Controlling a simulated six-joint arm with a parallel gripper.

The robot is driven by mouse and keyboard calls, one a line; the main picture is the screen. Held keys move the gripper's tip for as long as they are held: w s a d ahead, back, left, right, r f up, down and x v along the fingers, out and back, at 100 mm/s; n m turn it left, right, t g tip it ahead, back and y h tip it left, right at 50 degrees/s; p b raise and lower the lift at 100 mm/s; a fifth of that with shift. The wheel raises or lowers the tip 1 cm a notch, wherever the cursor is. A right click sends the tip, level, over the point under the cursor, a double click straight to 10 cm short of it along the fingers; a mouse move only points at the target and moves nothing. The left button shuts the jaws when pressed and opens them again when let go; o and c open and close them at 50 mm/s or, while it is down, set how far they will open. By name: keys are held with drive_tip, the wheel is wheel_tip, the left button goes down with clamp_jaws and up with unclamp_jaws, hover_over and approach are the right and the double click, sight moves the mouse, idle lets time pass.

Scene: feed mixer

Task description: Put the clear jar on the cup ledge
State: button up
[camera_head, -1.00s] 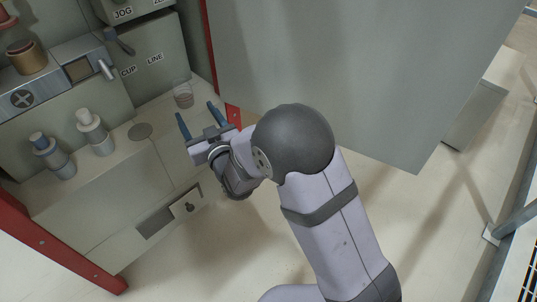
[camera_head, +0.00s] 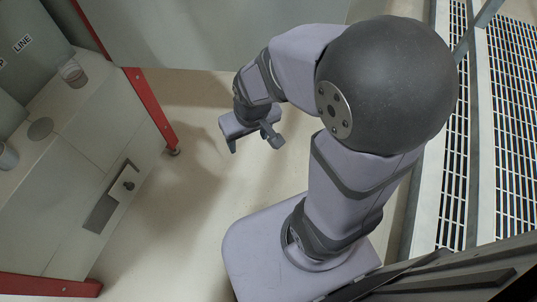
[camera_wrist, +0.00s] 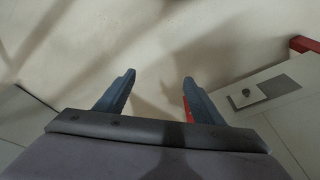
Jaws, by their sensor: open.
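The clear jar (camera_head: 73,72) stands upright at the back right end of the pale counter (camera_head: 75,110), near the red post. It looks see-through with a darker content low inside. My gripper (camera_head: 253,143) hangs over bare floor, well to the right of the counter and apart from the jar. Its two blue fingers are spread in the wrist view (camera_wrist: 159,79), with only floor between them. The jar does not show in the wrist view. I cannot make out the cup ledge in the current views; part of a label ending in "P" is cut off at the left.
A red post (camera_head: 151,110) stands at the counter's corner beside a grey panel (camera_head: 220,32). A knobbed plate (camera_wrist: 249,95) is at right in the wrist view.

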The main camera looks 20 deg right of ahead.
drive_tip(key=s+d+g, duration=0.2)
drive_tip(key=s, duration=0.5)
drive_tip(key=shift+d+r+m, duration=0.2)
drive_tip(key=shift+d+m, duration=0.1)
drive_tip(key=shift+m, duration=0.1)
drive_tip(key=shift+s, duration=0.1)
wheel_tip(320, 180, up, 42)
drive_tip(key=p, duration=4.2)
drive_tip(key=shift+r, duration=0.15)
